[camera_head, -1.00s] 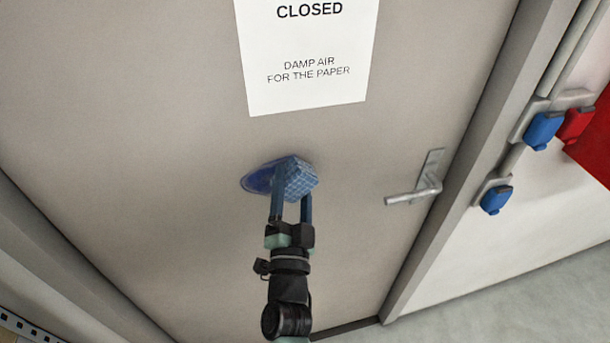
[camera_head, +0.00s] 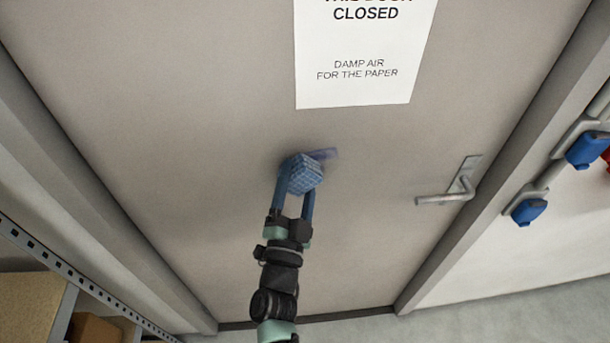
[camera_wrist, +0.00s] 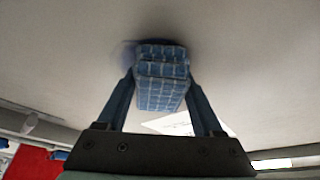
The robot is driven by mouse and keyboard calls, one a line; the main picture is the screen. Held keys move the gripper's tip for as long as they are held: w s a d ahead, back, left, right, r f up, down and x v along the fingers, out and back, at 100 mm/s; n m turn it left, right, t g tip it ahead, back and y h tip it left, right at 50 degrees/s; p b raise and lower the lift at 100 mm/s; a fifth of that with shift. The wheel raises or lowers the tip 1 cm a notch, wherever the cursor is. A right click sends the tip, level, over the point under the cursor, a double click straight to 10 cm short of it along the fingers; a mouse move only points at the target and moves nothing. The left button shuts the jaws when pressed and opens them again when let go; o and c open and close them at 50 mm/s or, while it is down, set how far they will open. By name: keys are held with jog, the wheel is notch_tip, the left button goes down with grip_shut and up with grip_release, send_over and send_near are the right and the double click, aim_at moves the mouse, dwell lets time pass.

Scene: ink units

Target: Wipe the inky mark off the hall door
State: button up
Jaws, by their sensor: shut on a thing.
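The hall door (camera_head: 180,120) is a closed, beige-grey panel. A faint purple-blue inky mark (camera_head: 327,153) shows on it below the paper sign, just right of a blue checked cloth pad (camera_head: 301,173). My gripper (camera_head: 295,196) is shut on the pad, one finger on each side, and holds it up at the door; it appears to touch the surface. In the wrist view the pad (camera_wrist: 162,82) sits between the fingers, with a faint bluish smudge (camera_wrist: 129,53) at its left. Door surface behind the pad is hidden.
A white sign (camera_head: 362,55) hangs on the door above the pad. A lever handle (camera_head: 450,190) juts out to the right. Blue socket covers (camera_head: 528,211) are on the wall beyond the frame. A perforated shelf rail (camera_head: 60,264) and boxes (camera_head: 28,305) stand at lower left.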

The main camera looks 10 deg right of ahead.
aim_at(322, 181)
jog(key=shift+w+a+p, duration=0.1)
jog(key=shift+a+p, duration=0.4)
jog(key=shift+a, duration=1.35)
jog(key=shift+r+p, duration=0.85)
jog(key=shift+r, duration=0.1)
jog(key=shift+d+f, duration=0.15)
jog(key=shift+d, duration=0.15)
jog(key=shift+d+b, duration=0.8)
jog(key=shift+d, duration=0.95)
jog(key=shift+d+b, duration=1.15)
jog(key=shift+d, duration=0.95)
jog(key=d+b, duration=0.2)
jog(key=shift+d+f+b, duration=0.15)
jog(key=shift+d+b, duration=0.15)
jog(key=shift+d, duration=0.05)
jog(key=shift+d+r+b, duration=0.2)
jog(key=shift+d+b, duration=0.2)
jog(key=shift+d, duration=0.15)
jog(key=s+b, duration=0.1)
jog(key=s, duration=0.5)
jog(key=shift+s, duration=0.15)
